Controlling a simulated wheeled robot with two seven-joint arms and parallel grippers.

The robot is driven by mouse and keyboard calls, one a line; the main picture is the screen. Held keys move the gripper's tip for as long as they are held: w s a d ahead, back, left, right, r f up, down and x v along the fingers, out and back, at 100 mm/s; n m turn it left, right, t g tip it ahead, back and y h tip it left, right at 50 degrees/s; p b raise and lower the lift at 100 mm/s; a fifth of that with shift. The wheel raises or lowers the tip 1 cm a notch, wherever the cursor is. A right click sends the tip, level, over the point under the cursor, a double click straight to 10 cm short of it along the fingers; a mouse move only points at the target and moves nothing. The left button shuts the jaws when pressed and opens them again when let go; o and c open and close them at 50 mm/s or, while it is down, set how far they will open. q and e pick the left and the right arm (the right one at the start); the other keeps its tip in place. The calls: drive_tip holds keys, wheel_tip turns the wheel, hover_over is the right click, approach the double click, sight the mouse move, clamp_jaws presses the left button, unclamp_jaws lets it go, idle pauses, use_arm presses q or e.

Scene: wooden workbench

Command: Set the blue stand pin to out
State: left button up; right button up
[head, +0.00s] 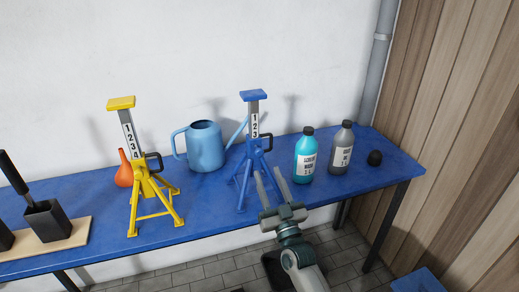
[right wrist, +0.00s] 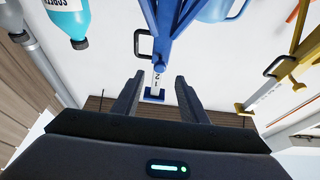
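The blue stand (head: 247,165) stands upright on the bench, its numbered white post showing 1, 2, 3 under a flat blue top. Its pin (head: 268,143) has a dark loop handle on the right side of the collar. How deep the pin sits is hard to tell. In the right wrist view the blue stand (right wrist: 163,45) appears upside down, with the dark pin handle (right wrist: 137,42) beside the collar. My right gripper (head: 269,175) is open and empty, in front of and below the pin, apart from it. Its two fingers also show in the right wrist view (right wrist: 157,92). My left gripper is not in view.
A yellow stand (head: 153,190) with its own dark pin is at the left. A blue watering can (head: 206,150) is behind the blue stand.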

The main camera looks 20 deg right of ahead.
sight(260, 154)
drive_tip(key=p+x, duration=0.2)
drive_tip(key=x, duration=0.7)
drive_tip(key=shift+w+r, duration=0.15)
drive_tip(key=shift+w, duration=0.1)
clamp_jaws()
